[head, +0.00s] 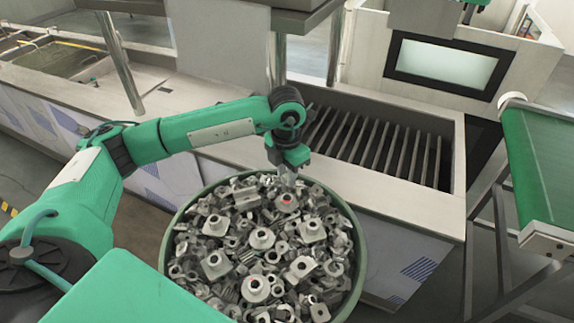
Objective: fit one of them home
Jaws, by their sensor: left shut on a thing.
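A round green-rimmed bin (176,214) is heaped with grey metal parts, many of them flanged pieces with a round hub, such as one flanged part (262,238) near the middle. My left gripper (289,182) points down over the far side of the heap. It is shut on a metal part at the top of the pile; the fingertips are small here and the held part's outline merges with its neighbours. A flanged part with a red-marked hub (286,200) is right below the fingertips. My right gripper is not in view.
Behind the bin is a steel tank (440,205) with a row of parallel bars (385,145) inside. A green conveyor belt (545,165) stands at the right. A machine with a dark-framed window (447,65) stands behind. Metal posts (120,65) rise at the tank's back left.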

